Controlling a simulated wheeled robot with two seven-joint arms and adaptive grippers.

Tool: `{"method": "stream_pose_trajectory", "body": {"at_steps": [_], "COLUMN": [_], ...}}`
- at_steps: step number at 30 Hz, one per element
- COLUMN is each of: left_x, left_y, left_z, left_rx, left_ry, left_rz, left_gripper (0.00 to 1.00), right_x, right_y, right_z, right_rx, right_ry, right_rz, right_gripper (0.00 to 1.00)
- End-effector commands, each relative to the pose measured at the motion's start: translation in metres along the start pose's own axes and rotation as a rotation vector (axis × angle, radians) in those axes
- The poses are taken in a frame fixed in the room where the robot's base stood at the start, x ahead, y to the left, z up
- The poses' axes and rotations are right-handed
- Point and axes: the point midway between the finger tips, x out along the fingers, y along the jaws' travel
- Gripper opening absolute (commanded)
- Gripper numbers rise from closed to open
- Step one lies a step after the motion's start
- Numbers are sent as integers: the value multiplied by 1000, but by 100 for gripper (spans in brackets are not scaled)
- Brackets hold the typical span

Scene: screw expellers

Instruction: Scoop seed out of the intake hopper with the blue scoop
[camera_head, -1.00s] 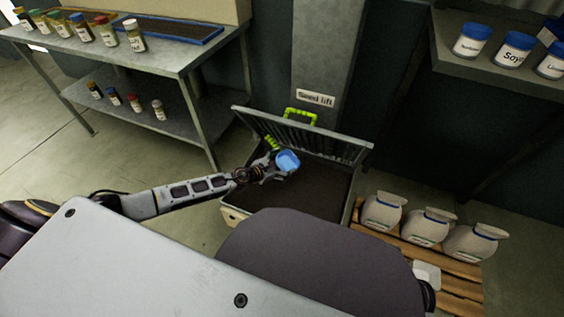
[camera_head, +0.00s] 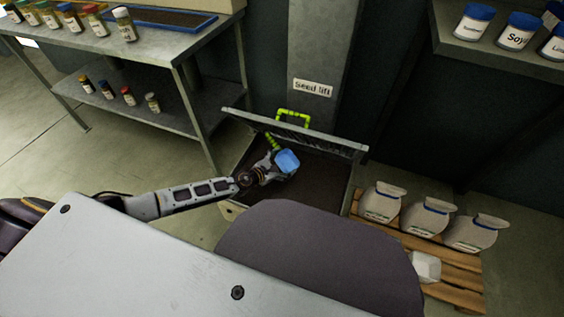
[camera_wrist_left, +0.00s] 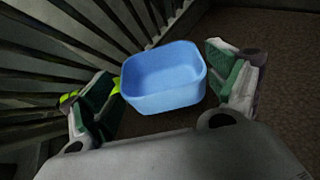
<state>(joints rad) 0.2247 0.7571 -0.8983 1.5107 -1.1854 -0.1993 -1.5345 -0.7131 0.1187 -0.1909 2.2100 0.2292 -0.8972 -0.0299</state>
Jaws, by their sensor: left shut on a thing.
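The intake hopper (camera_head: 352,190) is a metal bin below the "Seed lift" column, with its slatted grate (camera_head: 300,133) raised at the back. Dark brown seed (camera_head: 318,183) fills its inside. My left gripper (camera_head: 270,168) is over the left half of the hopper, shut on the blue scoop (camera_head: 288,161). In the left wrist view, the scoop's bowl (camera_wrist_left: 165,80) sits between the fingers (camera_wrist_left: 165,98), open side up, and looks empty. A yellow-green handle (camera_head: 271,141) extends from it towards the grate. Whether the scoop touches the seed cannot be told. My right gripper is out of view.
A green grip (camera_head: 293,115) stands at the grate's top. White sacks (camera_head: 424,219) and a white object (camera_head: 426,266) rest on a wooden pallet (camera_head: 460,265) at right. A metal table (camera_head: 165,50) with jars stands at left; a shelf (camera_head: 500,65) with jars is upper right.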

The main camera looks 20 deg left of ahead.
Motion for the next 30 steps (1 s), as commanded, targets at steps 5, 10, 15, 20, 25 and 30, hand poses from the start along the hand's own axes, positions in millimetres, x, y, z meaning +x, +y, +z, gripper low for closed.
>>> {"method": "stream_pose_trajectory", "body": {"at_steps": [5,10,15,20,25,30], "left_x": [4,6,8,11,14,16], "left_y": [-6,-12,-17,-20,-24,-28], "left_z": [-5,-10,-16,-23,-30,-36], "left_rx": [21,38,54,53,53,53], "left_ry": [-3,-3,-3,-3,-3,-3], "left_rz": [9,17,23,23,23,24], "left_gripper": [57,57,57,57,57,57], "right_x": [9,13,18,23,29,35], "right_y": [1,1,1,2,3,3], "right_z": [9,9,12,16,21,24], "right_rx": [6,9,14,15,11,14], "right_ry": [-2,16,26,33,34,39], "right_rz": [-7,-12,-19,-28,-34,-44], "right_gripper": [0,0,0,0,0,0]}}
